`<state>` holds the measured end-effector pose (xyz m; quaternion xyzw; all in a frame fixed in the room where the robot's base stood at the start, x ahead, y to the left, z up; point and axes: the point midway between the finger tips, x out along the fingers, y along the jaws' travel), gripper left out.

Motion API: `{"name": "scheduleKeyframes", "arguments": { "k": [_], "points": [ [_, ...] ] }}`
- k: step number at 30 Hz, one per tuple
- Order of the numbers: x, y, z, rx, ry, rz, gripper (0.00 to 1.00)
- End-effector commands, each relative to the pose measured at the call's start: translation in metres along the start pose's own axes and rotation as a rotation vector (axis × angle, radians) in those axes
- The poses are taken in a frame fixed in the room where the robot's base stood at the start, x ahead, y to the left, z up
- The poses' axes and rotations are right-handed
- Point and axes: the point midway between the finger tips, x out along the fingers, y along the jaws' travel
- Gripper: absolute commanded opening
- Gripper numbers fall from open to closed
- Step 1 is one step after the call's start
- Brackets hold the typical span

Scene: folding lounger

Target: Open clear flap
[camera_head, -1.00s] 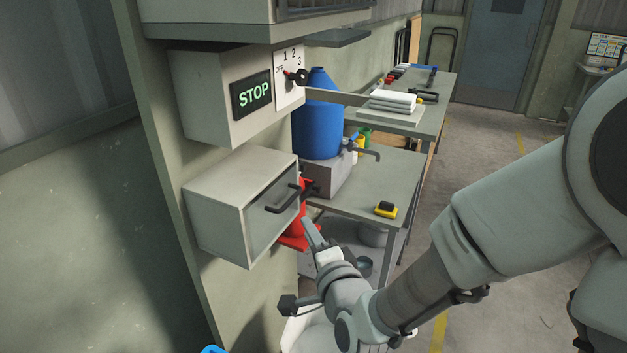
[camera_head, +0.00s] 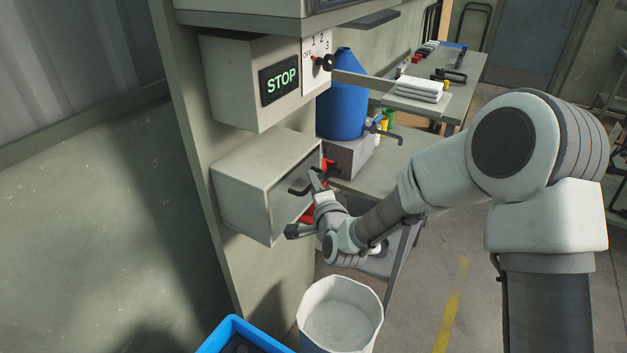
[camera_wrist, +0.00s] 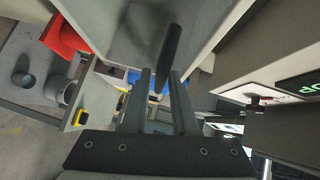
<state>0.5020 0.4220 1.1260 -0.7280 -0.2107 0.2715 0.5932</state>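The clear flap (camera_head: 288,213) is the see-through front of a grey wall box (camera_head: 242,195), and it looks shut. Its black bar handle (camera_head: 298,191) sticks out from the front. My gripper (camera_head: 315,180) is at the handle, in front of the flap. In the wrist view my gripper (camera_wrist: 160,76) has its two fingers apart, and the dark handle (camera_wrist: 170,48) lies ahead of and partly between them. Gaps show beside the handle, so it is not clamped. I cannot tell how deep the handle sits between the fingers.
A box with a STOP display (camera_head: 279,82) and a rotary switch (camera_head: 323,62) hangs just above. A metal table (camera_head: 375,170) with a blue container (camera_head: 342,100) stands behind. A white bin (camera_head: 340,312) and a blue crate (camera_head: 236,330) are below.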

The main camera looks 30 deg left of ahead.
Motion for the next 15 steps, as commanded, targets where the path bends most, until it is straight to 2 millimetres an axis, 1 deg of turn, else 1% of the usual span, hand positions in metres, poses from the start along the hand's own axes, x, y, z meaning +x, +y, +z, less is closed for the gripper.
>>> {"name": "scheduleKeyframes", "arguments": {
  "k": [4, 11, 12, 14, 15],
  "points": [
    [0.0059, 0.0002, 0.0005, 0.0, -0.001, 0.001, 0.27],
    [0.0064, 0.0004, 0.0004, 0.0, -0.001, 0.001, 0.27],
    [0.0064, 0.0004, 0.0003, 0.0, -0.001, 0.001, 0.25],
    [0.0063, 0.0003, 0.0003, 0.0, -0.001, 0.001, 0.14],
    [0.0063, 0.0003, 0.0002, 0.0, 0.0, 0.0, 0.07]
  ]
}}
